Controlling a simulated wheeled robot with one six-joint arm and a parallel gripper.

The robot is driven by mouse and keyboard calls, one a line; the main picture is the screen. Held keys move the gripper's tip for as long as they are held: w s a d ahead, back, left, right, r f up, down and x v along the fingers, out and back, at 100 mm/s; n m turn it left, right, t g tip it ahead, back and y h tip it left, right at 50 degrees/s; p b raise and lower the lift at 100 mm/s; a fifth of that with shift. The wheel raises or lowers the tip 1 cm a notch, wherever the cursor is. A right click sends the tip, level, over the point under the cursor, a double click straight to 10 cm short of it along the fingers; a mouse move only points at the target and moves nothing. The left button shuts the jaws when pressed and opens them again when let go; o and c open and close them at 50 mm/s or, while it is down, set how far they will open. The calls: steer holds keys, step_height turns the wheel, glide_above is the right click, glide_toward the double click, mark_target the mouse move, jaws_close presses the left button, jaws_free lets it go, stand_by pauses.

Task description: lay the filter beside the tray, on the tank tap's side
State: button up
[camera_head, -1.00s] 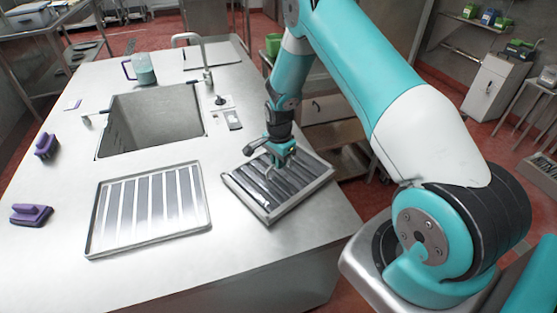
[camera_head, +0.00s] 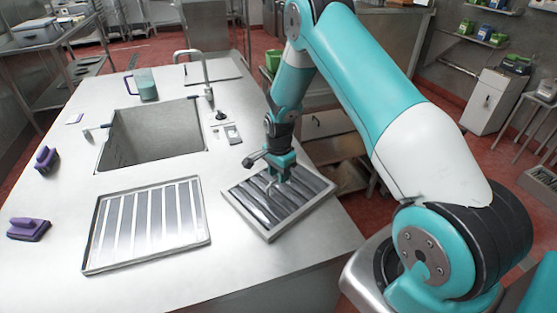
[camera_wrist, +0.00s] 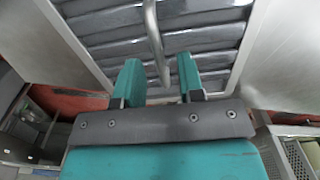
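The filter (camera_head: 247,216), a framed panel of dark slats with a wire handle (camera_head: 271,185), lies flat on the steel table near its right edge. The shallow tray (camera_head: 88,250), with pale stripes across its floor, lies to its left with a gap between. My gripper (camera_head: 277,178) is over the filter. In the wrist view the handle bar (camera_wrist: 152,35) runs between the two fingers (camera_wrist: 158,80), which stand apart with clear space around it. The tank (camera_head: 155,140) is sunk behind the tray. A tall curved tap (camera_head: 207,75) stands at its far right corner.
A small spout (camera_head: 92,134) sits left of the tank. Two purple-handled scrubbers (camera_head: 28,229) (camera_head: 46,158) lie along the left edge. A jug (camera_head: 146,85) stands at the back. Small fittings (camera_head: 231,133) are right of the tank. The table front is bare.

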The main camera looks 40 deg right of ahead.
step_height(320, 180, up, 10)
steer(key=b, duration=0.2)
steer(key=s+a+r+n+y, duration=0.2)
steer(key=s+a+r+n, duration=0.65)
steer(key=a+r, duration=0.4)
steer(key=s+a+r+n, duration=0.2)
steer(key=s+a+n, duration=0.1)
steer(key=s+n, duration=0.2)
steer(key=s+a+r+n+y, duration=0.1)
steer(key=s+a+n, duration=0.3)
steer(key=s, duration=0.4)
steer(key=s+a+r+n+y, duration=0.1)
steer(key=s+a+r+n, duration=0.2)
steer(key=s+n, duration=0.3)
steer(key=shift+s+a+r, duration=0.25)
steer(key=shift+s+a, duration=0.15)
steer(key=shift+s, duration=0.2)
steer(key=shift+n, duration=0.25)
